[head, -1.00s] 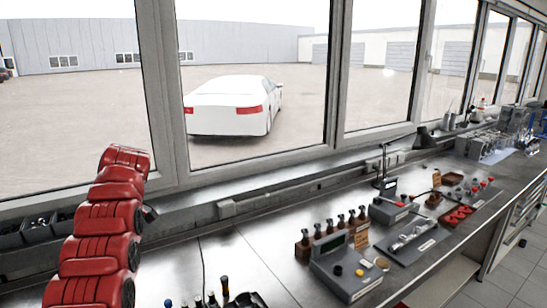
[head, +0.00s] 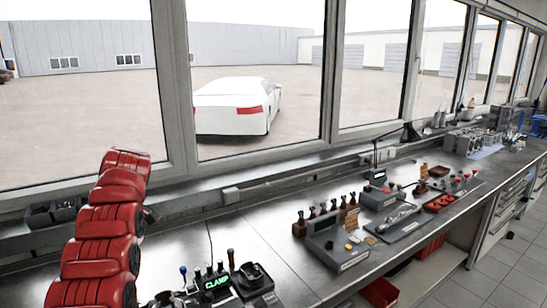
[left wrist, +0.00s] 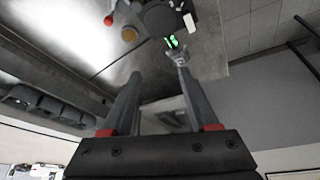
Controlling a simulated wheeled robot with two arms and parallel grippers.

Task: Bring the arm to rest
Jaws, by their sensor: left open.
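My left arm (head: 105,225) rises at the left of the head view as a column of red links and bends at the top. Its gripper is not clearly seen there. In the left wrist view my left gripper (left wrist: 158,66) has its two dark fingers apart, with nothing seen between them. Beyond the fingertips is a dark device with a small green lit display (left wrist: 172,42). One fingertip overlaps the picture area near that display; I cannot tell whether they touch. My right arm and gripper are not in view.
The metal bench runs under the windows. A fixture with a green CLAMP display (head: 216,283) stands at its front, near my arm. A grey instrument unit (head: 338,240) and a red tray (head: 441,203) lie farther right. Dark bins (head: 53,212) stand at the left. Bare bench (head: 180,245) lies between.

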